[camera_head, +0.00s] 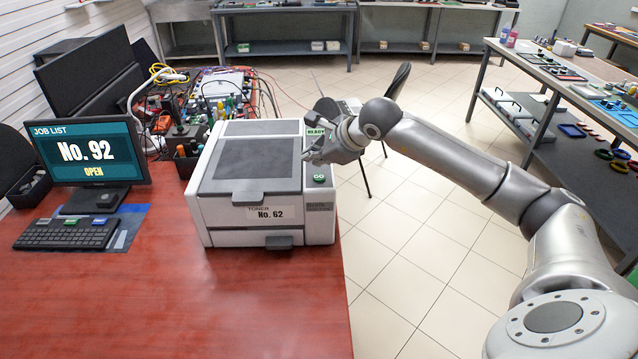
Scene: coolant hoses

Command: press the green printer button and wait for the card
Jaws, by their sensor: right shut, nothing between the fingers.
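The printer (226,222) stands on the red desk, a light grey box with dark top panels and a label reading "TONER No. 62". Its green button (319,179) is on the right side of the top. A small green display (316,132) behind it reads "READY". A dark output tray (279,243) sticks out at the front bottom, and I see no card on it. My right gripper (309,155) is shut and empty, over the printer's right edge between the display and the button. It appears apart from the button. My left gripper is not in view.
Cables and tools clutter the area behind the printer. The desk front is clear. A chair (398,82) stands beyond the desk.

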